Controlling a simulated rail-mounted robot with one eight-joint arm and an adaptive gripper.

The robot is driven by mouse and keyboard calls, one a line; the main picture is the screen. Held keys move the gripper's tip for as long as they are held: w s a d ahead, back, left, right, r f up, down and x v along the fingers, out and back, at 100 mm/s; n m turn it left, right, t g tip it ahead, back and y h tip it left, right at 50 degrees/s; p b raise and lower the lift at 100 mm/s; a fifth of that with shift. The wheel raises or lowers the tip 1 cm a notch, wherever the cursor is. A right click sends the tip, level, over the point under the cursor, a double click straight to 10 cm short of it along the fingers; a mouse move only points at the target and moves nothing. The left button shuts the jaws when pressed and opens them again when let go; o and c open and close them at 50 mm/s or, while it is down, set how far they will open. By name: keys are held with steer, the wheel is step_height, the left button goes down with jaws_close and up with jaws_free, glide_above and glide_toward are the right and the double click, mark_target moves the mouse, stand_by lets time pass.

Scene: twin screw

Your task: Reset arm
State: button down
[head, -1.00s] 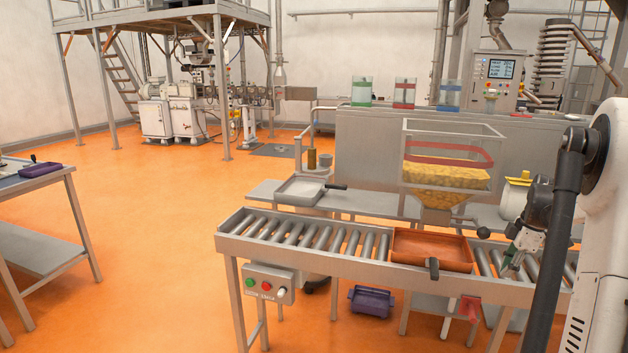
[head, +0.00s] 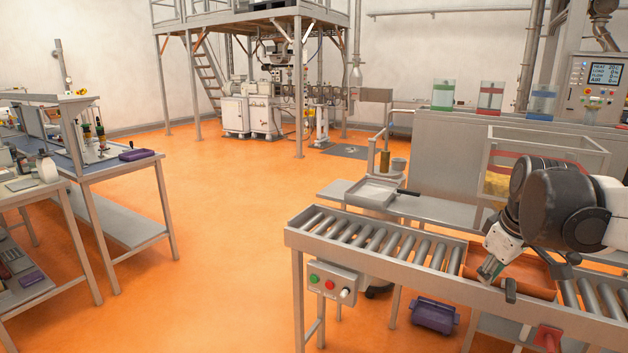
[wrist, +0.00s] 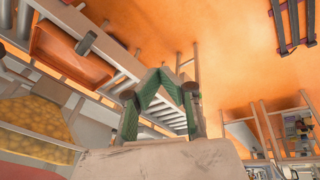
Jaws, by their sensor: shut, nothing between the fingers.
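My gripper (head: 490,268) is in front of the orange tray (head: 538,274) on the roller conveyor, over the tray's left part in the head view. In the wrist view my gripper (wrist: 160,76) shows its green fingers with their tips together and nothing between them. The orange tray (wrist: 72,52) shows at the upper left of the wrist view. Part of the tray is hidden behind my arm in the head view.
The roller conveyor (head: 400,246) runs below my arm, with a button box (head: 331,283) on its front. A hopper (head: 496,183) of yellow material stands behind it. A purple crate (head: 433,315) is on the floor below. Open orange floor (head: 225,220) lies to the left.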

steer(key=s+a+f+m+t, duration=0.1)
steer(key=s+a+f+m, duration=0.1)
steer(key=s+a, duration=0.4)
steer(key=s+a+f+m+t, duration=0.1)
steer(key=s+a+m+t, duration=0.1)
steer(key=s+a, duration=0.5)
steer(key=a, duration=0.6)
steer(key=shift+a+f+m+y, duration=0.2)
steer(key=shift+f+m+y, duration=0.1)
steer(key=shift+f+y, duration=0.1)
steer(key=shift+s+d, duration=0.1)
stand_by(0.5)
